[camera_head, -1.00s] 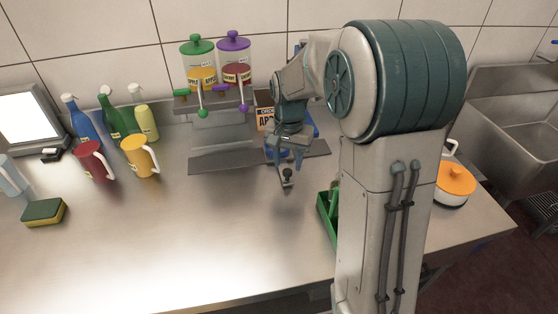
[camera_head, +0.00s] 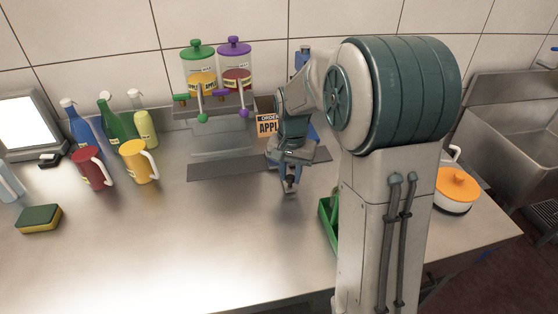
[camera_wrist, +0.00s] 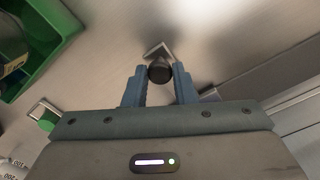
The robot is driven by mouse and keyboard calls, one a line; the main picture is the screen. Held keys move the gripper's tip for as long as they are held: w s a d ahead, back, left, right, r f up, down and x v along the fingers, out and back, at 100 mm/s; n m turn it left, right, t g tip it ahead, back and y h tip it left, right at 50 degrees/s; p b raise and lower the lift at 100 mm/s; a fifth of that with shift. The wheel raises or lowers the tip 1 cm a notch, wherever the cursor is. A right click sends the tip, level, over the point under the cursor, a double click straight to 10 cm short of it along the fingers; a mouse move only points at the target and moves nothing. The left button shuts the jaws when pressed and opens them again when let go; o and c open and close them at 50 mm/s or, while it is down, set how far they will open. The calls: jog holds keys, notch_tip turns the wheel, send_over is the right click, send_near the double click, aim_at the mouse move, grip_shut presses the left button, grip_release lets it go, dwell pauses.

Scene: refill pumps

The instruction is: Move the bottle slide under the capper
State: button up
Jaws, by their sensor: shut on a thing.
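My gripper (camera_wrist: 160,88) is shut on a dark round knob (camera_wrist: 159,72) in the wrist view. A small pale metal bracket (camera_wrist: 157,50) shows just beyond the knob; it looks like the handle end of the bottle slide. In the head view my gripper (camera_head: 287,180) is low over the counter, at the front edge of a dark grey strip (camera_head: 222,168). A blue upright (camera_head: 302,57), perhaps the capper, stands behind my arm and is mostly hidden. No bottle on the slide can be made out.
Two dispensers, green-lidded (camera_head: 198,60) and purple-lidded (camera_head: 235,55), stand at the back. An order card (camera_head: 267,124) is beside my arm. A green tray (camera_head: 327,222) is close on the right. Red (camera_head: 92,170) and yellow (camera_head: 138,162) jugs are left.

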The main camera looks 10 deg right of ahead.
jog(key=shift+d+p, duration=0.35)
jog(key=shift+d, duration=4.65)
jog(key=o, duration=0.9)
jog(key=shift+r, duration=0.1)
notch_tip(320, 180, up, 14)
jog(key=shift+f, duration=0.15)
